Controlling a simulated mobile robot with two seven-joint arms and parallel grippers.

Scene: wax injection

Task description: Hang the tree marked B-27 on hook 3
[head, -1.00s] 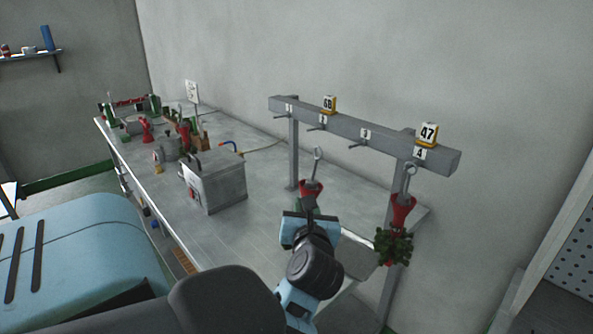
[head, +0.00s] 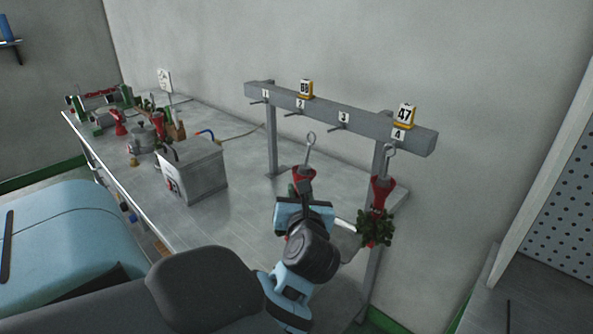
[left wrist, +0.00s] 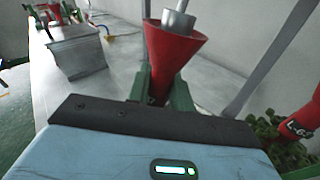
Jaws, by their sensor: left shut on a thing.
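A tree with a red cone (head: 304,180) and a metal rod ending in a ring (head: 311,138) stands upright in my left gripper (head: 302,200), below the rail. In the left wrist view the red cone (left wrist: 175,50) sits between the green fingers of the left gripper (left wrist: 160,92), which is shut on it. Its marking is not visible. Hook 3 (head: 332,126) is bare, to the right of and above the ring, apart from it. A second red-coned tree (head: 380,195) with green leaves hangs on hook 4; its partly readable marking shows in the left wrist view (left wrist: 298,130). My right gripper is not in view.
The grey rail (head: 320,112) carries hooks 1 to 4, with yellow tags 68 (head: 306,89) and 47 (head: 404,115) on top. Hooks 1 and 2 look bare. A metal box (head: 193,170) stands on the workbench (head: 240,185). A perforated panel (head: 560,190) is at right.

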